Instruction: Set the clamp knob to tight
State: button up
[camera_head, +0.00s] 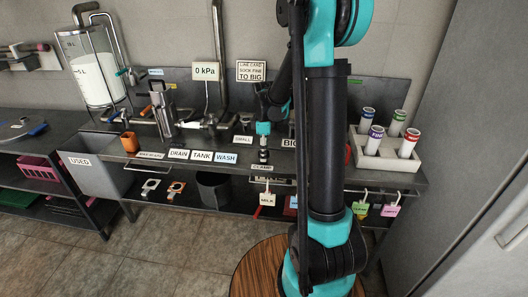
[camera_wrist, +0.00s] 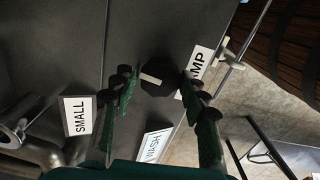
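The clamp knob (camera_wrist: 158,82) is a dark round knob with a pale bar mark on its face, beside the partly hidden CLAMP label (camera_wrist: 199,64). In the wrist view my gripper (camera_wrist: 157,76) is open, with one green finger on each side of the knob. Small gaps seem to show between the fingers and the knob; contact cannot be told. In the head view my gripper (camera_head: 263,141) points down at the bench's front edge, above the CLAMP label (camera_head: 262,167). The knob is small and hard to make out there. The tight and loose markings cannot be read.
The SMALL label (camera_wrist: 82,116) and WASH label (camera_wrist: 153,145) lie near the fingers. A metal pipe fitting (camera_wrist: 35,145) is at lower left. A white rack (camera_head: 383,158) with several capped tubes stands right on the bench. A MILK tag (camera_head: 267,199) hangs below the front edge.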

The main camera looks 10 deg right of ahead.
jog(key=shift+o, duration=1.2)
jog(key=shift+r, duration=0.1)
notch_tip(320, 180, up, 12)
jog(key=s+d+f+m+t, duration=0.2)
jog(key=s+f+m, duration=0.4)
jog(key=s, duration=0.5)
jog(key=s+d+f+m+t, duration=0.2)
jog(key=s+f+m, duration=0.4)
jog(key=s+m, duration=0.3)
jog(key=shift+s, duration=1.1)
